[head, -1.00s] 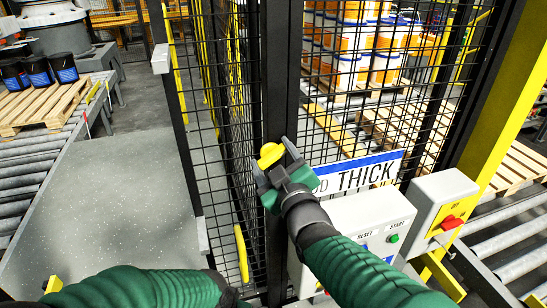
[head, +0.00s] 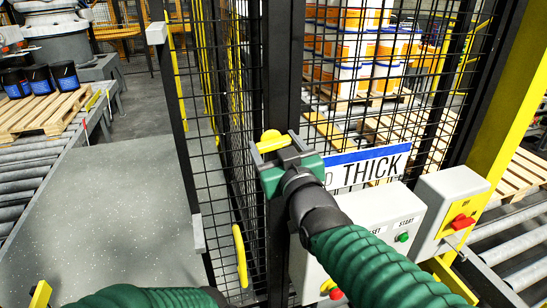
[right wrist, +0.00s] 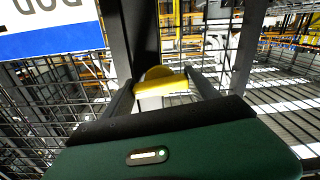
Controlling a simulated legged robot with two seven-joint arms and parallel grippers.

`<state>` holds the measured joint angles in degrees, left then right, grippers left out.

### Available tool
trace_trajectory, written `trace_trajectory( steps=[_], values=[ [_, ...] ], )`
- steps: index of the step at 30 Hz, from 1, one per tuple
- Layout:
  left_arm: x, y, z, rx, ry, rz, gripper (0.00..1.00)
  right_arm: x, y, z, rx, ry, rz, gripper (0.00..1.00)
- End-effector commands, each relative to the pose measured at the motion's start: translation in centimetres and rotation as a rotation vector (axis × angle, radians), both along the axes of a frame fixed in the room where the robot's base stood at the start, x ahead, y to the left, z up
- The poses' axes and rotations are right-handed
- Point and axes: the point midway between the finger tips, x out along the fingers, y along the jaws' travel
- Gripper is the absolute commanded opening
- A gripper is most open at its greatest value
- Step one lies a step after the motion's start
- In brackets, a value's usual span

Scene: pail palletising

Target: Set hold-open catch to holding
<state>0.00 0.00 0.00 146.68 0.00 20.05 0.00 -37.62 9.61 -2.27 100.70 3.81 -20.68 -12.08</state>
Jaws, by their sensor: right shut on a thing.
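The hold-open catch (head: 271,140) is a small yellow piece on the black gate post. It has a rounded top with a bar below it, and the bar lies near level in the head view. My right gripper (head: 277,148) is shut on the catch, its fingers at either side of it. In the right wrist view the yellow catch (right wrist: 160,86) sits between the two dark fingers (right wrist: 160,97). Part of the catch is hidden behind the fingers.
A switch box (head: 448,205) with a red part stands further right. Mesh gate (head: 225,120) with yellow handle (head: 240,256) is left. Grey floor plate (head: 110,200) is clear.

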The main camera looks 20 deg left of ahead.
Motion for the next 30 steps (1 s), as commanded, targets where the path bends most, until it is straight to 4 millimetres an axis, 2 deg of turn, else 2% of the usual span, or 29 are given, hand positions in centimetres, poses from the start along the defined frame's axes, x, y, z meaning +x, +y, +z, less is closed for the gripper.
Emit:
trace_trajectory(
  steps=[1,9,25,26,30],
  values=[
    [0.0,0.0,-1.0,0.000,0.000,0.000,0.00,0.0,0.1,-1.2,0.014,0.028,0.001,0.28],
    [0.0,0.0,-2.2,0.000,0.000,0.000,0.00,0.0,0.1,-1.1,0.106,0.094,0.001,0.28],
    [0.0,0.0,-2.4,0.000,0.000,0.000,0.00,0.0,0.2,-0.8,0.132,0.113,0.001,0.28],
    [0.0,0.0,-2.4,0.000,0.000,0.000,0.00,0.0,0.2,-0.8,0.132,0.113,0.001,0.71],
    [0.0,0.0,-2.4,0.000,0.000,0.000,0.00,0.0,0.2,-0.6,0.135,0.108,0.001,0.89]
  ],
)
